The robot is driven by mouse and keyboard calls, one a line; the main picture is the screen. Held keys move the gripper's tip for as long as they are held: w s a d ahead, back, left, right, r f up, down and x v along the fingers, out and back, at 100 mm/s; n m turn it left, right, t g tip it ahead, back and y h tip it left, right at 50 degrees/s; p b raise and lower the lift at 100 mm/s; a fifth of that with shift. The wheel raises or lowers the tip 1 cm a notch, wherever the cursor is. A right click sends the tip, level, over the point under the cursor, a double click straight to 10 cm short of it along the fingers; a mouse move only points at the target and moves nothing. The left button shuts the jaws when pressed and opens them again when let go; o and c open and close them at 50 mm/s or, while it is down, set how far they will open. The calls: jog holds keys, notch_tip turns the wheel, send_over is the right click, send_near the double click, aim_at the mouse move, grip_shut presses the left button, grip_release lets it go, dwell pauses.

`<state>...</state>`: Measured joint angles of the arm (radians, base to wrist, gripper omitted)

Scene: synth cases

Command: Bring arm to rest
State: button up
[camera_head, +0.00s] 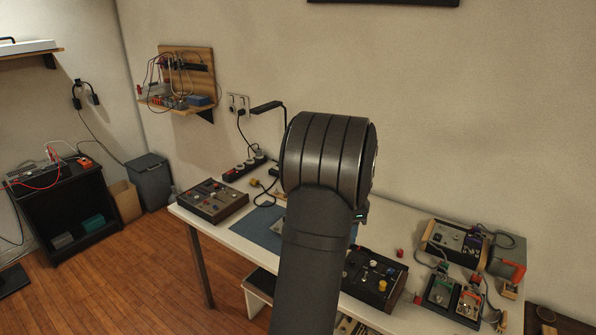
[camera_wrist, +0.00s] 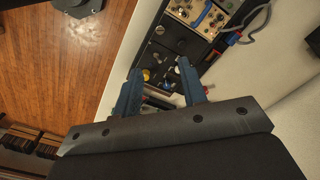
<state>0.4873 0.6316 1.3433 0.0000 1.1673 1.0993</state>
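My gripper (camera_wrist: 158,70) shows in the wrist view with its two blue fingers spread apart. I see nothing held between them. Beyond the fingertips is a dark panel with knobs (camera_wrist: 163,42), apparently some way off. In the head view my own arm rises in front of the white table (camera_head: 400,318) and hides most of the gripper. The arm also covers the middle of the table and part of a blue mat (camera_head: 262,229).
A knobbed box (camera_head: 212,200) stands at the table's left, another (camera_head: 375,277) right of my arm. Several devices, including a dark unit (camera_head: 452,243) and two small pedals (camera_head: 440,290), crowd the right end. A power strip (camera_head: 243,168) lies at the back. Wooden floor (camera_head: 135,280) is open at left.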

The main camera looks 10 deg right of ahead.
notch_tip(320, 180, down, 16)
jog(key=shift+f, duration=0.15)
dwell(0.3)
notch_tip(320, 180, up, 18)
notch_tip(320, 180, down, 18)
jog(key=shift+f, duration=0.1)
jog(key=n, duration=0.4)
jog(key=shift+n, duration=0.3)
jog(key=n, duration=0.4)
jog(key=shift+n, duration=0.3)
jog(key=n, duration=0.4)
jog(key=shift+n, duration=0.3)
jog(key=shift+d+n, duration=0.1)
jog(key=shift+n, duration=2)
